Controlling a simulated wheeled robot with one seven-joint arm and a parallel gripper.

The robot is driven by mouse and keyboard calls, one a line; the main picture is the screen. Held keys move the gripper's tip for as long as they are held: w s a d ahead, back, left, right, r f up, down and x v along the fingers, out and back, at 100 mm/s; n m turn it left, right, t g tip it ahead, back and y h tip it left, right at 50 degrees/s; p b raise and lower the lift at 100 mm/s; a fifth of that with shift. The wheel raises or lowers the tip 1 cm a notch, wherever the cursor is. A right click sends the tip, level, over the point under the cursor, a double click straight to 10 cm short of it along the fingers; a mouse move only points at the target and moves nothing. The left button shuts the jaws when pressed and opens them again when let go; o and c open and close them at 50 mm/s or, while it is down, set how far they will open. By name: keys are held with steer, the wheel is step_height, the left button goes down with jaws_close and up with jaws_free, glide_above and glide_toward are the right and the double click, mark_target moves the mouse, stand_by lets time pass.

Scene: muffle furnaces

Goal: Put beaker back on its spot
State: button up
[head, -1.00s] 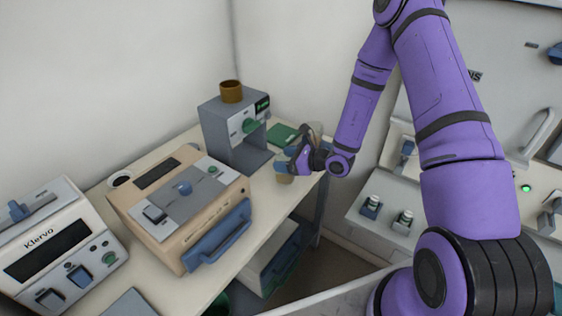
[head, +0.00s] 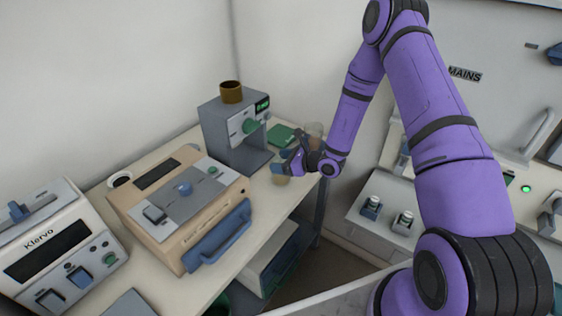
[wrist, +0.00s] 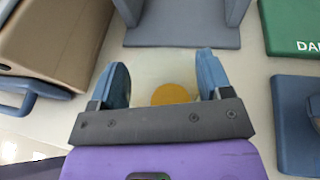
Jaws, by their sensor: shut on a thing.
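My gripper (head: 286,164) is shut on a see-through beaker (wrist: 155,66) with an amber bottom or contents (wrist: 172,94). In the wrist view, its blue fingers (wrist: 160,78) stand on either side of the beaker. In the head view, the lower part of the beaker (head: 281,180) shows below the fingers, over the bench top near its front edge. I cannot tell whether it touches the bench. The gripper hides most of the beaker in the head view.
A grey machine (head: 226,125) with a brown cup (head: 231,92) on top stands just behind. A beige furnace (head: 160,195) is to the left. A green box (head: 283,135) and a glass vessel (head: 314,130) stand behind. A blue block (wrist: 297,118) lies right of my gripper.

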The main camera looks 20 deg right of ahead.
steer(key=o, duration=1.3)
steer(key=shift+f, duration=0.1)
steer(key=shift+o, duration=0.2)
steer(key=v, duration=1.2)
steer(key=s+a+r+n+g, duration=0.3)
steer(key=r+n, duration=0.2)
steer(key=r, duration=0.3)
steer(key=s+a+r+n+g, duration=0.25)
steer(key=s+r+n, duration=0.2)
steer(key=r, duration=0.35)
steer(key=s+a+r+n+g, duration=0.3)
steer(key=r+n, duration=0.2)
steer(key=r, duration=0.2)
steer(key=s+d+r+n+t+h, duration=0.2)
steer(key=s+r+n+h, duration=0.3)
steer(key=s+r, duration=0.3)
steer(key=s+d+r+n+t+h, duration=0.2)
steer(key=s+d+r+n+h, duration=0.3)
steer(key=s, duration=0.6)
step_height(320, 180, up, 3)
steer(key=shift+r+n+h, duration=0.15)
steer(key=shift+n+h, duration=0.25)
steer(key=shift+n, duration=0.55)
steer(key=shift+s, duration=0.15)
